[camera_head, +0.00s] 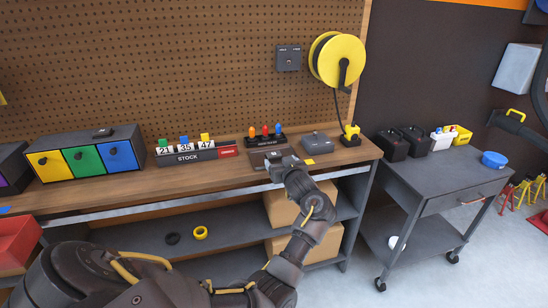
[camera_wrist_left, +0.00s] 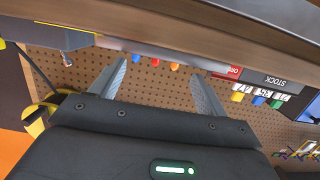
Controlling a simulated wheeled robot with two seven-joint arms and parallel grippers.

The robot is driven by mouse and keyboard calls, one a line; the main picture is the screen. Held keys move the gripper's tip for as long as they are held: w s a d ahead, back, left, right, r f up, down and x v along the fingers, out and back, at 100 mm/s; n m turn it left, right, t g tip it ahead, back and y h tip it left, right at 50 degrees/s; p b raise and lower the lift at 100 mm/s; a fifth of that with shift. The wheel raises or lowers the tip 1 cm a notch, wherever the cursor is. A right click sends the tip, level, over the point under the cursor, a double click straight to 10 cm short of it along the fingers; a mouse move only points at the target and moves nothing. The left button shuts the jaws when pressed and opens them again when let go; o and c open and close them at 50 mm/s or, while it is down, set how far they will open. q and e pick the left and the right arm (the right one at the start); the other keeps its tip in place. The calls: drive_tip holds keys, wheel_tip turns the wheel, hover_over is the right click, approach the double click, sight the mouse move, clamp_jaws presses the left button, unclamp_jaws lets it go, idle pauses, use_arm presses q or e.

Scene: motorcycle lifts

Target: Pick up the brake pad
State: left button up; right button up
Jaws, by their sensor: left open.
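My left gripper (camera_head: 280,160) reaches over the front edge of the workbench (camera_head: 222,174), in front of the rack of coloured pegs (camera_head: 266,136). In the left wrist view its two fingers (camera_wrist_left: 157,85) are spread with nothing between them. No brake pad can be named for sure. A small dark flat piece (camera_head: 102,132) lies on top of the drawer cabinet, and a grey rounded block (camera_head: 317,141) sits on the bench just right of the peg rack; I cannot tell whether either is the pad. My right gripper is not in view.
A stock counter (camera_head: 188,156) and a cabinet with yellow, green and blue drawers (camera_head: 88,155) stand on the bench at left. A yellow hose reel (camera_head: 340,60) hangs above the bench's right end. A grey cart (camera_head: 445,178) stands to the right.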

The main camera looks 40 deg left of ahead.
sight(275, 156)
use_arm(q)
drive_tip(key=shift+x, duration=3.1)
drive_tip(key=shift+s, duration=0.2)
drive_tip(key=shift+a, duration=0.1)
drive_tip(key=shift+c, duration=0.9)
drive_tip(key=c, duration=0.7)
drive_tip(key=shift+c, duration=0.4)
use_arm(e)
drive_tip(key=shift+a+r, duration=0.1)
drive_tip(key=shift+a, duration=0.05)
use_arm(q)
drive_tip(key=shift+r, duration=0.1)
